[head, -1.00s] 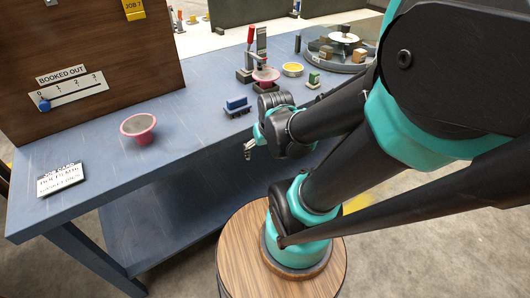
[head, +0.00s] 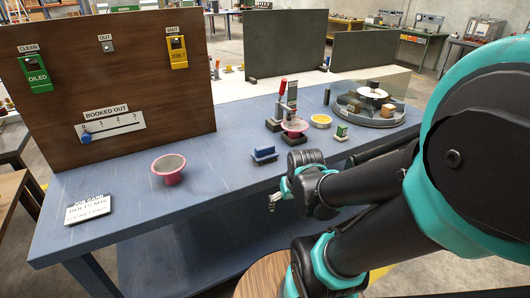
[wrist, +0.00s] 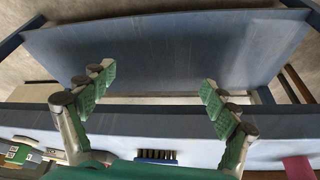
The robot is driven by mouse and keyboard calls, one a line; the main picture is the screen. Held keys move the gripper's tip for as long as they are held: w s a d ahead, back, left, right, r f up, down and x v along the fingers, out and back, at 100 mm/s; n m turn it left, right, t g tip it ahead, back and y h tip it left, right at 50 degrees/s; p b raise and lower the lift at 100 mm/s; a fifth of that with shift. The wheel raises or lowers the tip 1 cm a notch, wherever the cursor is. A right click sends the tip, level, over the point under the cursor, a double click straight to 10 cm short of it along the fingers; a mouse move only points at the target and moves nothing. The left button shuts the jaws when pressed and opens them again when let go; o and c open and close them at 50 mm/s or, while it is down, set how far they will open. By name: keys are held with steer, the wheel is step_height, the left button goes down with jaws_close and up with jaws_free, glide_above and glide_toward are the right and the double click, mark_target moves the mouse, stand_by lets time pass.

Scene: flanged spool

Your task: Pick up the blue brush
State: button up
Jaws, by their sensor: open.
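The blue brush (head: 264,154) lies on the blue bench near its front edge, left of a red-handled toggle clamp. In the wrist view the brush (wrist: 157,160) is at the lower middle, with dark bristles showing and its lower part cut off by my gripper's body. My gripper (head: 281,203) hangs in front of the bench edge, nearer to me than the brush and apart from it. In the wrist view my gripper (wrist: 157,88) is open, with green-padded fingers wide apart and nothing between them.
A pink flanged spool (head: 168,168) and a job card (head: 88,206) are on the left of the bench. The toggle clamp (head: 285,108), a yellow dish (head: 321,121), a green block (head: 341,132) and a round turntable (head: 371,117) are on the right. A wooden board (head: 60,70) stands behind.

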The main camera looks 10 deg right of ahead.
steer(key=shift+c, duration=0.8)
steer(key=shift+w+a+r+n, duration=0.1)
steer(key=shift+w+r+n, duration=0.15)
steer(key=shift+w+n, duration=0.05)
steer(key=shift+c, duration=1.2)
steer(key=w+a+r+n, duration=0.1)
steer(key=w+r+n, duration=0.2)
steer(key=w+a+r+n+g+h, duration=0.1)
steer(key=w+r+n, duration=0.2)
steer(key=w, duration=0.1)
steer(key=w+a+r+n, duration=0.1)
steer(key=w+r+n, duration=0.2)
steer(key=r, duration=0.1)
steer(key=shift+w+n+g+h, duration=0.15)
steer(key=shift+n+g+h, duration=0.15)
steer(key=c, duration=0.5)
steer(key=w+a+r+n+g+h, duration=0.1)
steer(key=w+a+r+n, duration=0.25)
steer(key=r+n, duration=0.3)
steer(key=w+a+r+n+h, duration=0.2)
steer(key=w+a+r+n, duration=0.1)
steer(key=w+r+n, duration=0.3)
steer(key=m, duration=0.1)
glide_toward(265, 147)
steer(key=x, duration=0.5)
steer(key=shift+d, duration=0.15)
steer(key=shift+x, duration=2.55)
